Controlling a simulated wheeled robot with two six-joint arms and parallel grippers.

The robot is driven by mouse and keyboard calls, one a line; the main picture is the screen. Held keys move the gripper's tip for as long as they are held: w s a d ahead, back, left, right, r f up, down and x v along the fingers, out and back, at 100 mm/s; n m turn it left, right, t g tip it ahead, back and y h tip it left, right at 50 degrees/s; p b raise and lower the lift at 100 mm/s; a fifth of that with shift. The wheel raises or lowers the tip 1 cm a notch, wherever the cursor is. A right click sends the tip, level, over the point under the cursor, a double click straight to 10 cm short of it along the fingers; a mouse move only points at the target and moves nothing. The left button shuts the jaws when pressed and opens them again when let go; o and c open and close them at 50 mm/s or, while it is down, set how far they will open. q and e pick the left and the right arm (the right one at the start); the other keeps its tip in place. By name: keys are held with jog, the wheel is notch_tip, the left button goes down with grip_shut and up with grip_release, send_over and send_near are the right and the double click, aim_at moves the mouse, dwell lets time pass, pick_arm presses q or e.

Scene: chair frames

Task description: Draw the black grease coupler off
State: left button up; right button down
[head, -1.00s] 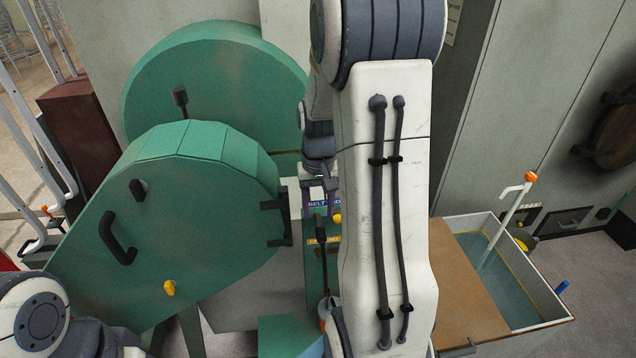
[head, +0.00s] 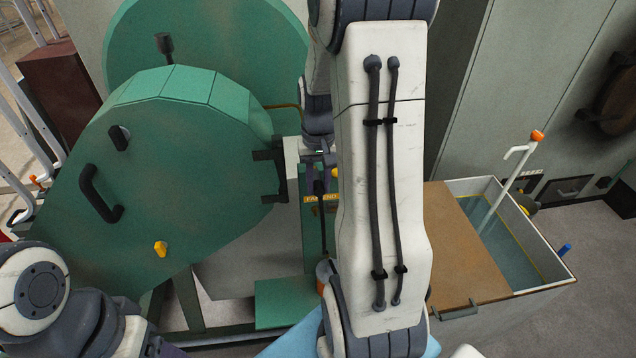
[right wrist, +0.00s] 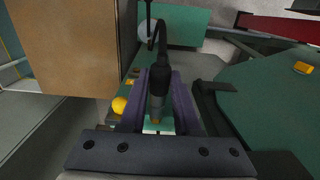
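The black grease coupler (right wrist: 160,76) stands between the purple fingers of my right gripper (right wrist: 161,90) in the right wrist view. A black hose curves away from its end. The fingers lie close on both sides of it with no clear gap, so the gripper looks shut on it. In the head view my right gripper (head: 319,172) is small, beside the green guard, with the dark coupler (head: 319,188) between its fingers. My right arm hides part of this spot. My left arm shows at the lower left; its gripper is out of view.
The large green guard (head: 190,170) with black handle and yellow knob fills the left. A yellow knob (right wrist: 119,105) sits close beside my right fingers. A brown board (head: 465,250) covers part of a tank (head: 555,275) at the right. A grey cabinet stands behind.

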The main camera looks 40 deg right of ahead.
jog(key=shift+s+a+r, duration=0.15)
jog(key=shift+s, duration=0.1)
dwell(0.3)
jog(key=shift+s+a, duration=0.2)
jog(key=shift+s, duration=0.05)
jog(key=shift+s+a, duration=0.45)
jog(key=shift+s, duration=0.3)
jog(key=shift+s+a, duration=0.45)
jog(key=shift+s, duration=0.25)
jog(key=shift+s+a, duration=0.45)
jog(key=shift+s, duration=0.3)
